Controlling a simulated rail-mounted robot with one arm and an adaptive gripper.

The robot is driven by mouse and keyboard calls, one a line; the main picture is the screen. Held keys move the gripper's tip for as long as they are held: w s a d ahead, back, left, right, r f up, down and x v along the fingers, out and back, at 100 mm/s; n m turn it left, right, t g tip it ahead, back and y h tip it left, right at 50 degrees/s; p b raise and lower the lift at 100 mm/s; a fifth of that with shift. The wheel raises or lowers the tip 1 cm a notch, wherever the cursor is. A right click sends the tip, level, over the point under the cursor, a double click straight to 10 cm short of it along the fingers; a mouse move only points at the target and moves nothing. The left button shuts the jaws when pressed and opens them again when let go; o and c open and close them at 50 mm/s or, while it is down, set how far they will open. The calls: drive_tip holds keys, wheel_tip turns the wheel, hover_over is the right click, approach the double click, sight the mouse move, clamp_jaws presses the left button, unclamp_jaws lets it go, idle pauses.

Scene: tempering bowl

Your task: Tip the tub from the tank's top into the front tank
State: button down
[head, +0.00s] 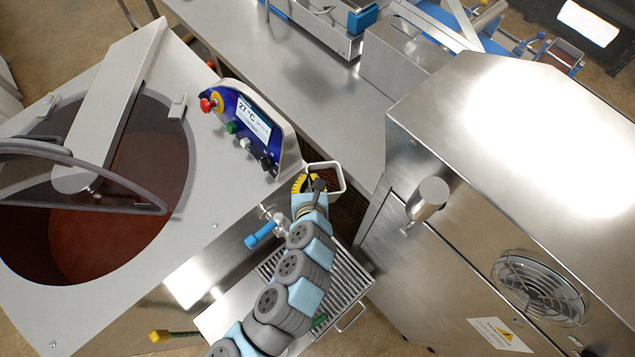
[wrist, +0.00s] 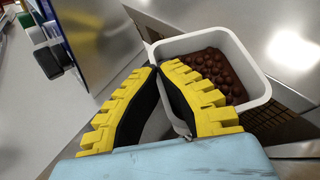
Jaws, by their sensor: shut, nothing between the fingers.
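The white tub (head: 340,177) of brown pieces sits by the tank's right edge, just past the control panel; what supports it is hidden. In the wrist view the tub (wrist: 256,62) is upright, with the brown pieces inside. My gripper (head: 309,181) has yellow-and-black fingers; in the wrist view the fingers (wrist: 163,67) meet at the tips, shut and empty, by the tub's near left wall. I cannot tell if they touch it. The front tank (head: 200,215) is at the left, its round opening holding brown liquid under a partly raised clear cover.
The control panel (head: 245,128) with a red knob stands close left of my gripper. A blue-handled tap (head: 264,232) and a slatted grate (head: 345,285) are below. A large steel cabinet (head: 450,215) is at the right. A steel bench (head: 270,60) runs behind.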

drive_tip(key=w+d+r, duration=0.1)
drive_tip(key=d+r, duration=0.1)
drive_tip(key=w+d+r, duration=0.4)
drive_tip(key=d+r, duration=0.1)
drive_tip(key=shift+w, duration=0.2)
